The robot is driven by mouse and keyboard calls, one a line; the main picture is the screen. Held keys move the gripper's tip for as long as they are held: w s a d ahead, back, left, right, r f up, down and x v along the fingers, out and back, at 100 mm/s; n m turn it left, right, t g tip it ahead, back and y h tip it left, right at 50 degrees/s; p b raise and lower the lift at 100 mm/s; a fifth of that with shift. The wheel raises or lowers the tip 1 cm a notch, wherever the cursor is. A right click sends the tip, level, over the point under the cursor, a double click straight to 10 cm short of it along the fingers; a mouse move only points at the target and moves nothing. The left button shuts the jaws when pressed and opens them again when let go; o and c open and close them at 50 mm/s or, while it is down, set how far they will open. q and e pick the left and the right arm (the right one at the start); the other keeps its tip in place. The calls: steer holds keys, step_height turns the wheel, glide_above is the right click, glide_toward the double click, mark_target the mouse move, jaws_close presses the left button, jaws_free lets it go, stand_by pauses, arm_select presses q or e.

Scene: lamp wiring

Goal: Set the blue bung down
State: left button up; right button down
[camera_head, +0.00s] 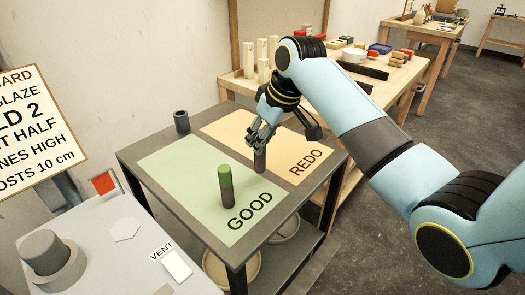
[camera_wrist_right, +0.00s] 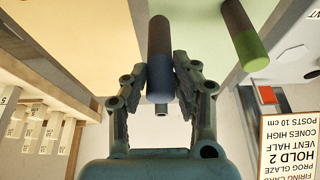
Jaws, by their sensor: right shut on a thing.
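My right gripper (camera_head: 264,140) is over the table and shut on the blue bung (camera_head: 260,160), a slim upright cylinder. In the right wrist view the bung (camera_wrist_right: 159,50) is brown along most of its length, with a blue-grey end between the fingers of my right gripper (camera_wrist_right: 160,80). It is near the border between the green GOOD area (camera_head: 180,170) and the orange REDO area (camera_head: 230,124). I cannot tell whether its lower end touches the surface. My left gripper is not in view.
A green-topped brown cylinder (camera_head: 226,184) stands upright on GOOD, left of the bung. A dark hollow cylinder (camera_head: 181,121) stands at the table's back left. A bench (camera_head: 360,115) with blocks stands behind. The left half of GOOD is clear.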

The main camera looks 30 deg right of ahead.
mark_target(263, 171)
step_height(263, 171, down, 3)
steer(key=shift+s+r, duration=0.1)
steer(key=shift+f, duration=0.35)
steer(key=c, duration=1)
jaws_free()
steer(key=shift+c, duration=0.2)
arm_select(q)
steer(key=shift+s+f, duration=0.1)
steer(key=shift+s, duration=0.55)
arm_select(e)
steer(key=shift+r, duration=0.15)
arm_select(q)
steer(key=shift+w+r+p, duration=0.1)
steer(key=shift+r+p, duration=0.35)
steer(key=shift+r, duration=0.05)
arm_select(e)
steer(key=v, duration=1.2)
